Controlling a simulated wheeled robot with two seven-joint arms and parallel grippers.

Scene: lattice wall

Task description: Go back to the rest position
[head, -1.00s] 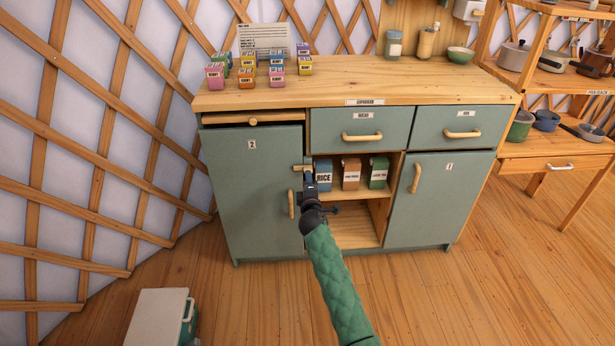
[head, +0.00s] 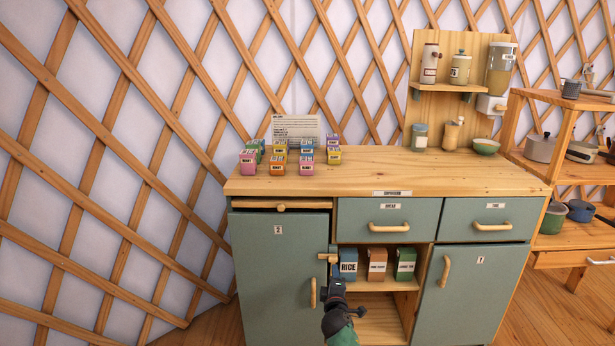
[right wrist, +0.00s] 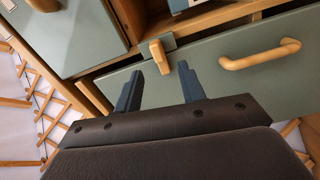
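My right gripper (head: 334,272) is in front of the grey-green cupboard (head: 270,250), close below a small wooden latch (head: 329,257) at the right edge of door 2. In the right wrist view its two dark fingers (right wrist: 160,86) are spread apart with nothing between them. The wooden latch (right wrist: 157,55) shows just beyond the fingertips, apart from them as far as I can see. Door 2 looks shut, with its wooden handle (head: 313,293) below the latch. My left gripper is not in view.
The open shelf holds a rice box (head: 348,265) and two other boxes. Several small coloured boxes (head: 277,162) and a card (head: 296,129) stand on the countertop (head: 400,168). A shelf rack (head: 570,250) with pots stands right. A lattice wall (head: 110,150) rises behind.

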